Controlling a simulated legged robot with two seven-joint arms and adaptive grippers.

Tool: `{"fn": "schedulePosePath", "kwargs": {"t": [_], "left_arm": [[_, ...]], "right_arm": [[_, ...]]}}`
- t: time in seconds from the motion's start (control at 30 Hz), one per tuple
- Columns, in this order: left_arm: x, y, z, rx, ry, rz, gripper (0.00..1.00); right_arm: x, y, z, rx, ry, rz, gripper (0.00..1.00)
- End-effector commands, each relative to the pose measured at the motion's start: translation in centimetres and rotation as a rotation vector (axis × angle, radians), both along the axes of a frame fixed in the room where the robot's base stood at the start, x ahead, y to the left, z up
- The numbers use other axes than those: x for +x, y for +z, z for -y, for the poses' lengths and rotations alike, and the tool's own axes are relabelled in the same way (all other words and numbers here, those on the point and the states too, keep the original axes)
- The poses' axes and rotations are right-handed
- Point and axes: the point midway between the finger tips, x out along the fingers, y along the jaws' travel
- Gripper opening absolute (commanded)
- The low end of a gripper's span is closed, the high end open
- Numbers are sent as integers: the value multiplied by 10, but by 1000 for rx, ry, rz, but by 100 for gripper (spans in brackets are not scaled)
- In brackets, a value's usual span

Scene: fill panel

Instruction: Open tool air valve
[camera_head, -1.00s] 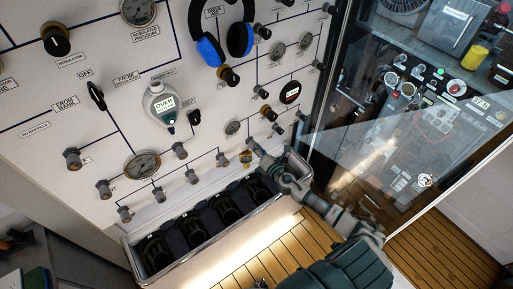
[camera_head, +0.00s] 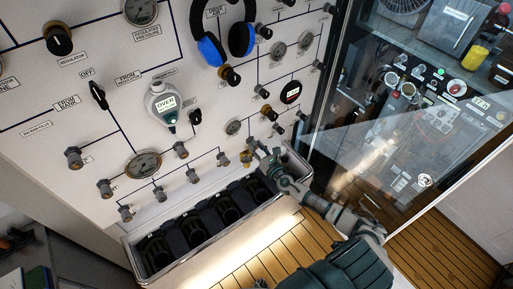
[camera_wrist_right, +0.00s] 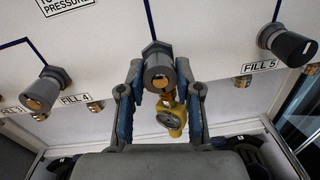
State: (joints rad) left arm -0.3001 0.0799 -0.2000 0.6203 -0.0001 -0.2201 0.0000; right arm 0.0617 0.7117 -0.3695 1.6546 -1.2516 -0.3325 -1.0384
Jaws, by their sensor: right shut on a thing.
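My right gripper (camera_wrist_right: 159,75) is shut on a grey valve knob (camera_wrist_right: 158,76), with one blue-padded finger on each side of it. The knob has a brass centre and sticks out of the white panel between the labels FILL 4 and FILL 5. In the head view the right gripper (camera_head: 261,149) is at the panel's lower right, and the knob is hard to make out there. My left gripper is not in view.
A metal-framed trough (camera_head: 180,262) with dark cylinder slots lies below. A glass door (camera_head: 400,150) stands right. Blue headphones (camera_head: 208,50) hang above.

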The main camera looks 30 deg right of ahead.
Motion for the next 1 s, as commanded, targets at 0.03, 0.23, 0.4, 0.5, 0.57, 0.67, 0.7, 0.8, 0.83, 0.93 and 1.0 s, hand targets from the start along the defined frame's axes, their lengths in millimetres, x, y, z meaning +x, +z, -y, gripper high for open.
{"fn": "schedulePosePath", "kwargs": {"t": [0.03,0.23,0.4,0.5,0.57,0.67,0.7,0.8,0.83,0.93,1.0], "left_arm": [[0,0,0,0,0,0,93],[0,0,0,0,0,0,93],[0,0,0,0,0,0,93],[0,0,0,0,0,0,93],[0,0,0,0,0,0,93],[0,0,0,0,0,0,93],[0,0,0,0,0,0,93],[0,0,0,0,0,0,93],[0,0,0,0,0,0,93],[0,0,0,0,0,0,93],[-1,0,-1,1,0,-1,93]], "right_arm": [[-3,-10,-2,-11,4,-16,0],[-3,-10,-2,-39,4,-15,0],[-3,-10,-2,-43,4,-14,0],[-3,-10,-2,-43,4,-14,0],[-3,-10,-2,-42,4,-14,0],[-3,-10,-1,-42,4,-14,43],[-3,-9,-1,-42,4,-13,53],[-2,-7,-1,-43,2,-9,59],[-2,-6,-1,-43,2,-8,59],[-1,-4,-1,-43,2,-5,59],[-1,-4,-1,-43,1,-4,59]]}}
